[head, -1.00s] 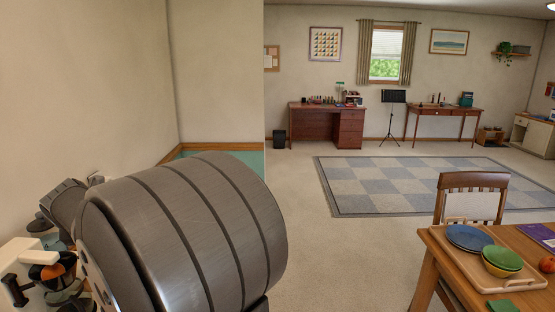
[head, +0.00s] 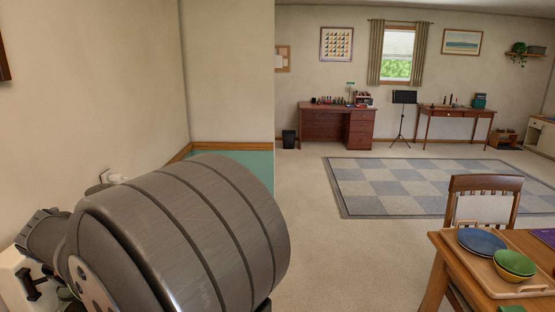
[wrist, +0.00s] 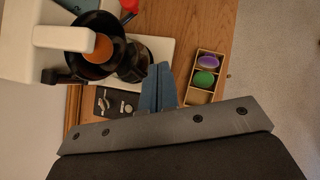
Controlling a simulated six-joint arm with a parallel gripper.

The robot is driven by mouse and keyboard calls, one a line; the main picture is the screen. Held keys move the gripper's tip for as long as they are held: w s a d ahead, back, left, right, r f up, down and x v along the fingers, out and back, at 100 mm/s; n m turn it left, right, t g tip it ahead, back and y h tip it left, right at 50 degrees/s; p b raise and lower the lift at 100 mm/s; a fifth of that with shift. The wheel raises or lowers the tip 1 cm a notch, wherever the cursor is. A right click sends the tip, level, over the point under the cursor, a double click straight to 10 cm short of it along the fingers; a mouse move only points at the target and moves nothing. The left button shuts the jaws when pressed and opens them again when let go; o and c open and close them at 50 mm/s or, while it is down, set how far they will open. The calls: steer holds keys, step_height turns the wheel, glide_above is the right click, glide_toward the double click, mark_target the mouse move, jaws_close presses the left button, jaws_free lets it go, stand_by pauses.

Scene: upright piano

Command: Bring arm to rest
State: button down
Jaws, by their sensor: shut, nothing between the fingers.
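My gripper (wrist: 159,70) shows in the wrist view as two blue fingers side by side, shut with nothing between them. They point down over a wooden tabletop (wrist: 209,25). In the head view a large grey ribbed cylinder, part of my own arm, fills the lower left. The fingers cannot be made out in the head view.
In the wrist view, a white and black machine (wrist: 62,37) stands left of the fingers. A wooden box (wrist: 200,97) holds purple and green ovals; a black tray (wrist: 117,103) holds small metal pieces. The head view shows a tray table (head: 439,262), chair (head: 484,184) and open carpet.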

steer(key=s+m, duration=0.1)
steer(key=s, duration=0.5)
steer(key=shift+s+a+h, duration=0.2)
steer(key=shift+s+h, duration=0.1)
steer(key=shift+s, duration=0.1)
steer(key=c, duration=0.8)
jaws_free()
steer(key=o, duration=0.7)
steer(key=shift+a+f, duration=0.2)
steer(key=shift+a, duration=0.1)
steer(key=shift+o, duration=0.5)
steer(key=a+g, duration=0.1)
steer(key=a+f+m+g, duration=0.1)
steer(key=a+m+g, duration=0.1)
steer(key=shift+s+a+f+g, duration=0.15)
steer(key=shift+s+a+g, duration=0.2)
steer(key=shift+a+g, duration=0.05)
steer(key=s+a+m+g+y, duration=0.1)
steer(key=a+g+y, duration=0.1)
steer(key=a+g, duration=0.3)
steer(key=a+f+t, duration=0.1)
steer(key=a+f, duration=0.3)
steer(key=f, duration=0.4)
steer(key=shift+s+a, duration=0.15)
steer(key=shift+a, duration=0.1)
